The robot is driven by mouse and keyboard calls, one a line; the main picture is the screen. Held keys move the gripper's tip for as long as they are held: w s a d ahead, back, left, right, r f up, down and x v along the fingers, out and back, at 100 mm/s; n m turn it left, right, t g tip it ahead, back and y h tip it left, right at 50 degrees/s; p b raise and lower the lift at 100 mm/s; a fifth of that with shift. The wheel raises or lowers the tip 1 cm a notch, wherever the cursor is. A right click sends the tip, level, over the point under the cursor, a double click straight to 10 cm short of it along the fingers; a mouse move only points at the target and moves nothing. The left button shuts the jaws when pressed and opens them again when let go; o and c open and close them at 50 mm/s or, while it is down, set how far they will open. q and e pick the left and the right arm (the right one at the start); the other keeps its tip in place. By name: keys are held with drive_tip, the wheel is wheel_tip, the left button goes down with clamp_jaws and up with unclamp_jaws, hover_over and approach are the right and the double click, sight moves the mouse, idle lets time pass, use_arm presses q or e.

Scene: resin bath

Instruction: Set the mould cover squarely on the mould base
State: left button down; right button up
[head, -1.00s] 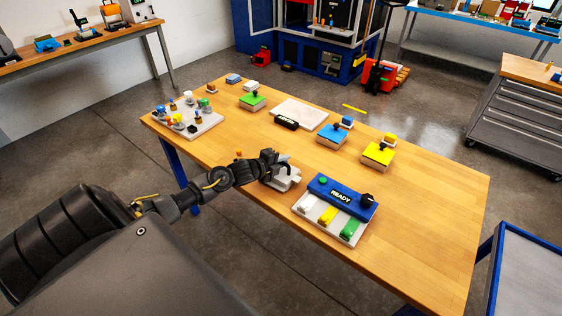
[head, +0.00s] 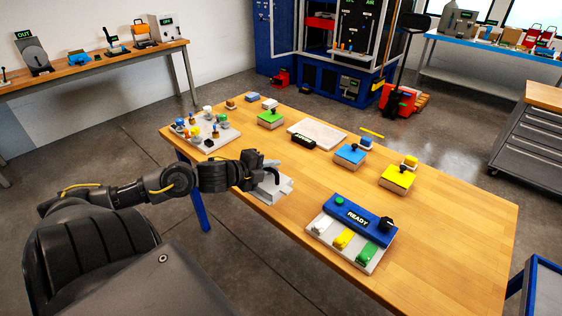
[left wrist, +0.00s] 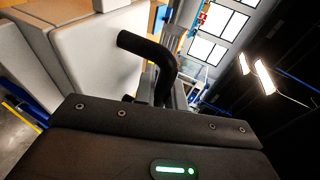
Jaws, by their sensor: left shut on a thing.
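The pale grey mould (head: 268,190) sits near the front edge of the wooden table, left of the READY panel. A black curved handle (head: 275,170) stands on its upper part. My left gripper (head: 262,171) is at this handle and shut on it, so I take the upper part to be the mould cover. In the left wrist view, two pale slabs with rounded corners show, a nearer one (left wrist: 95,60) and a farther one (left wrist: 32,60), beside the black handle (left wrist: 152,55). I cannot tell whether the cover rests squarely on the base. My right gripper is out of view.
The blue READY panel (head: 357,216) with white, yellow and green pieces stands to the right. Green (head: 271,118), blue (head: 350,154) and yellow (head: 397,178) blocks and a pale plate (head: 318,132) lie farther back. A crowded tray (head: 212,143) is at the left. The right table end is clear.

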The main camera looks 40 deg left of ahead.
use_arm(q)
drive_tip(key=shift+v, duration=1.15)
drive_tip(key=shift+r, duration=0.2)
